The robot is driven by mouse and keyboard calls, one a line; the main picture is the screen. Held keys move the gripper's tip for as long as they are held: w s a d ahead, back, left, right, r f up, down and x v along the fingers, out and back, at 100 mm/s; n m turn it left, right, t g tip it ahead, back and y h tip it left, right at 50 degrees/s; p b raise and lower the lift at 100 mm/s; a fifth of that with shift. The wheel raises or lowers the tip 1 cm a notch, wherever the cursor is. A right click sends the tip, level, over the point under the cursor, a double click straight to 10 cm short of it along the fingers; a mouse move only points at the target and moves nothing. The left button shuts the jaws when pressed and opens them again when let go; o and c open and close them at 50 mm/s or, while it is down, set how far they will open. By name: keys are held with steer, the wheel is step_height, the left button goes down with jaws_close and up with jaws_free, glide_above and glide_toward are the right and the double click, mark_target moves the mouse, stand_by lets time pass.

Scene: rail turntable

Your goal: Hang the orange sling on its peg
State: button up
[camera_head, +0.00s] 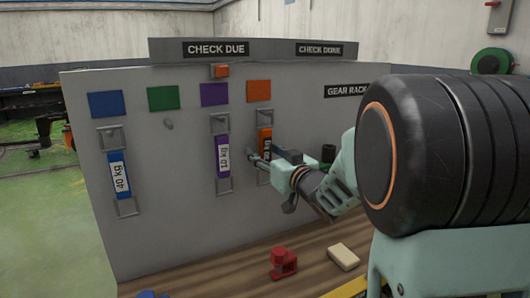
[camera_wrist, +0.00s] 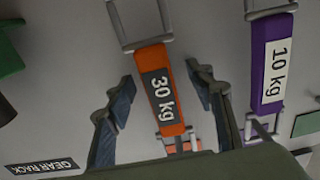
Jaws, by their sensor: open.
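The orange sling (camera_head: 265,136), with a "30 kg" label, is upright against the grey board below the orange square (camera_head: 258,91). In the wrist view the orange sling (camera_wrist: 157,75) lies between the two fingers, with a metal loop at each end. My gripper (camera_head: 268,163) is at the sling, its fingers open on either side. In the wrist view my gripper (camera_wrist: 163,88) shows a gap between each finger and the sling. The orange peg is not clearly visible, so I cannot tell whether the upper loop is around it.
The blue sling (camera_head: 119,175) and purple sling (camera_head: 223,156) hang to the left. A bare peg (camera_head: 168,124) is below the green square (camera_head: 163,98). A red shackle (camera_head: 284,262) and cream block (camera_head: 343,257) lie on the wooden bench (camera_head: 245,262) below.

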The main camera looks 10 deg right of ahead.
stand_by(0.4)
steer(key=v, duration=1)
stand_by(1.5)
stand_by(0.4)
